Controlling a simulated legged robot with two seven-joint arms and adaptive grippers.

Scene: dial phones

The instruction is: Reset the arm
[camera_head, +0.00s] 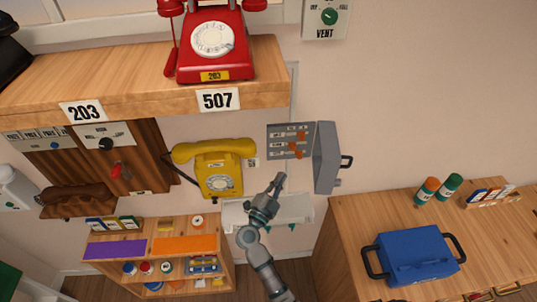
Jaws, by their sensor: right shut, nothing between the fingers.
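My right gripper (278,180) shows near the middle of the head view, with my grey arm coming up from the bottom. Its fingers are together and hold nothing. It is in front of the wall, to the right of the yellow phone (219,178) and below the open grey panel box (290,142). From this one view I cannot tell its distance to the wall. A red dial phone (212,40) stands on the wooden shelf (130,77) above. My left gripper is not in view.
A white wall ledge (297,208) is partly behind my right arm. The panel's grey door (327,158) stands open. A wooden counter (360,212) at right holds a blue case (418,257) and bottles (427,191). A low shelf unit (183,229) stands at lower left. The upper right wall is mostly bare.

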